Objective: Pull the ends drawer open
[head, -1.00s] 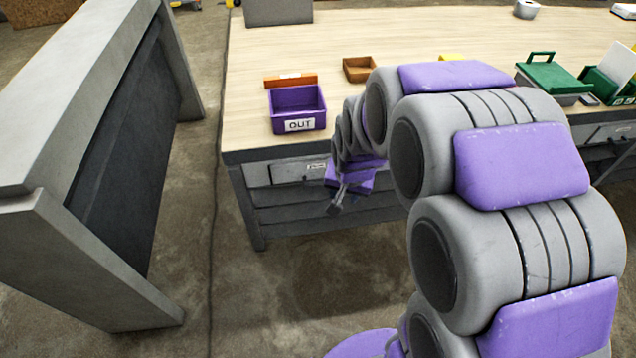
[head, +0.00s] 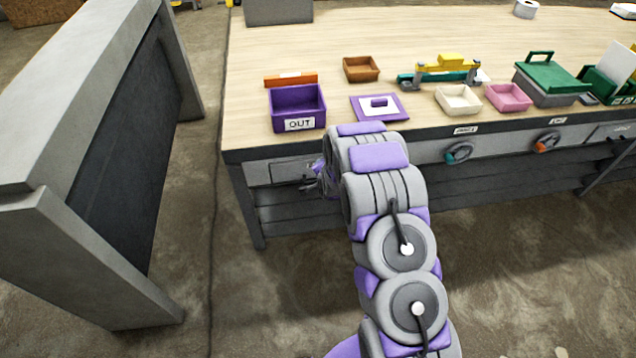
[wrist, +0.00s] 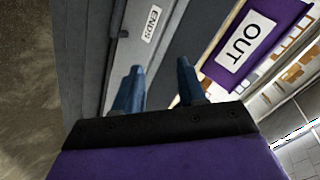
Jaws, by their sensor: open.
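The ends drawer (head: 285,172) is a grey drawer front under the left end of the workbench; it looks closed. Its label (wrist: 152,25), partly legible as "ENDS", shows at the top of the wrist view. My gripper (head: 318,180) is at the right part of this drawer front in the head view. In the wrist view my gripper (wrist: 160,85) has its two blue fingers apart, with nothing seen held between them, pointing toward the bench front. I cannot tell whether the fingers touch the drawer.
The purple OUT bin (head: 298,108) stands on the bench (head: 245,75) above the drawer. Other drawers with a teal knob (head: 459,153) and an orange knob (head: 546,142) lie to the right. A grey upright panel (head: 105,150) stands at left, with clear floor between.

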